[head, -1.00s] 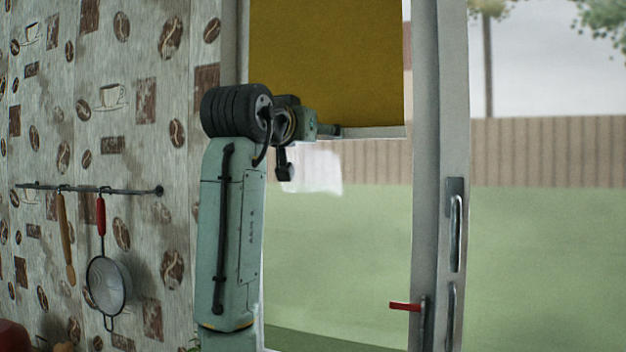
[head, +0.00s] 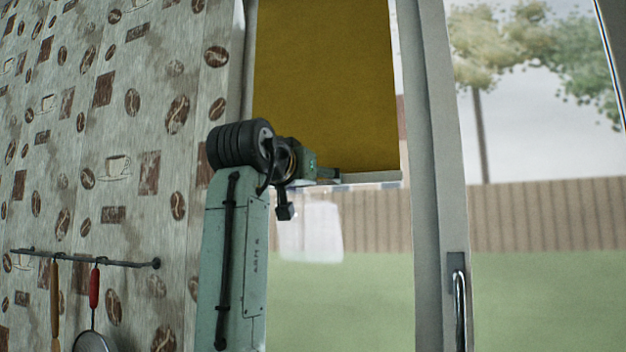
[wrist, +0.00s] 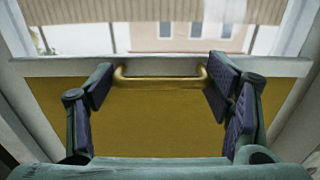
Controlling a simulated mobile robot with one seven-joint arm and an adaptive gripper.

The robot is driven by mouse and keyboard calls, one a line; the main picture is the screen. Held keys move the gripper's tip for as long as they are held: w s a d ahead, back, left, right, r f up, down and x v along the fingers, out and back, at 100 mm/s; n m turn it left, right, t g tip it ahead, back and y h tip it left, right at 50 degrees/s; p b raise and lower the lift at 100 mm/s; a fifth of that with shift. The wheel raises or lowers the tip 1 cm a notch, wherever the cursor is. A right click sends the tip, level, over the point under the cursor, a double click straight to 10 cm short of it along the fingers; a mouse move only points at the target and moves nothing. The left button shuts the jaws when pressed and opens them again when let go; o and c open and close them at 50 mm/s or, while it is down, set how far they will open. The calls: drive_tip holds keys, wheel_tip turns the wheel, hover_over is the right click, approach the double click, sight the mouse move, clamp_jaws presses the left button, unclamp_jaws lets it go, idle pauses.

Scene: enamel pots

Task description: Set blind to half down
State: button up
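The mustard-yellow blind (head: 325,90) hangs over the upper part of the window in the head view, with its pale bottom bar (head: 385,177) level across the glass. In the wrist view, a brass handle (wrist: 160,82) runs along the bar, with the yellow cloth (wrist: 160,125) below it in the picture. My gripper (wrist: 160,80) has one finger at each end of the handle, apparently against both ends. In the head view, my gripper (head: 328,174) is small and partly hidden by my arm at the bar.
A window frame post (head: 432,150) with a metal handle (head: 459,300) stands right of the blind. The patterned wall (head: 110,130) at left carries a utensil rail (head: 90,258). Outside are a fence, grass and a tree.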

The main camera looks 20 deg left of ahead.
drive_tip(key=shift+a+f, duration=0.1)
drive_tip(key=shift+a, duration=0.15)
